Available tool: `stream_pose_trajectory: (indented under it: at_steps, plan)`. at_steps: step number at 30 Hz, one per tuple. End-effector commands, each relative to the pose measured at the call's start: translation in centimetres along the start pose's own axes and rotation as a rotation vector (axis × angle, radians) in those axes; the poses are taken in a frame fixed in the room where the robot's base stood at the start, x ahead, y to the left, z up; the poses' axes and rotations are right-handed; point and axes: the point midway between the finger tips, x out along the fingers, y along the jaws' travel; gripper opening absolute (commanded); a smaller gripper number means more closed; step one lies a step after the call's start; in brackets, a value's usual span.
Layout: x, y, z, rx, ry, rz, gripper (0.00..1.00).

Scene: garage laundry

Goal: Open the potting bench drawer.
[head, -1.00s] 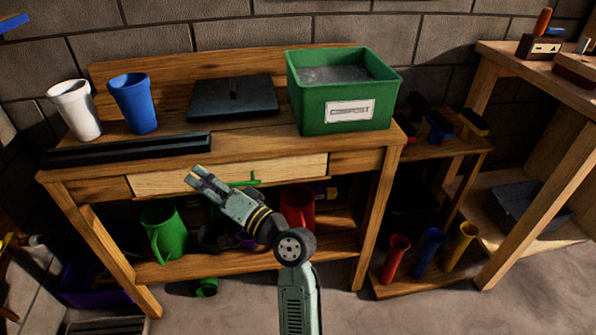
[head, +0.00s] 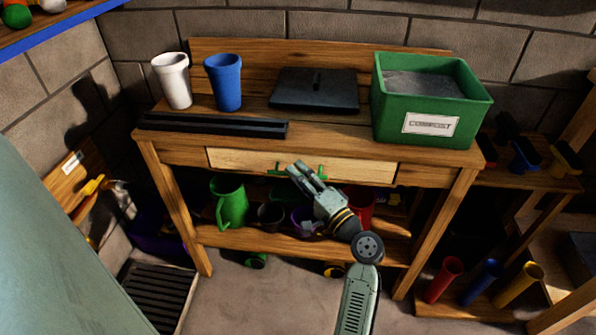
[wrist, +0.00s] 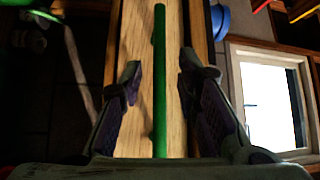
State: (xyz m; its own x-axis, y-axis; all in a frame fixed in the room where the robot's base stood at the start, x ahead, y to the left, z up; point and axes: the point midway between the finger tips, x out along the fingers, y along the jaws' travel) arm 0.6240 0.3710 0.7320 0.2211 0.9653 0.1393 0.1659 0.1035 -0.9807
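The potting bench (head: 165,155) stands ahead, with a pale wooden drawer (head: 240,161) under its top. The drawer front looks flush with the bench frame, so it appears shut. A green bar handle (head: 321,171) runs along the drawer front, partly hidden by my gripper in the head view. My gripper (head: 295,168) is in front of the handle. In the wrist view, the handle (wrist: 160,75) runs between the two spread fingers of my gripper (wrist: 160,85), with a gap on each side. The pale drawer front (wrist: 180,60) is behind it.
On the bench are a white cup (head: 173,80), a blue cup (head: 225,82), a black tray (head: 210,125), a dark flat lid (head: 315,90) and a green compost bin (head: 430,105). A green jug (head: 230,200) stands on the lower shelf. A pale green surface (head: 60,240) fills the lower left.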

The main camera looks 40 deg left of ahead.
Motion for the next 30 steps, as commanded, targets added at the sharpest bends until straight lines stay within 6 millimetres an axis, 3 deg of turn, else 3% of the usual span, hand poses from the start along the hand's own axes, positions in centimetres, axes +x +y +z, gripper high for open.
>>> stream_pose_trajectory:
  at_steps: [12,25,30]
  plan:
    - [0.88,0.04,0.0,-0.001,0.001,0.001,0.29]
    - [0.85,0.03,0.01,-0.001,0.001,0.001,0.0]
    - [0.85,0.04,0.01,-0.002,0.001,0.001,0.0]
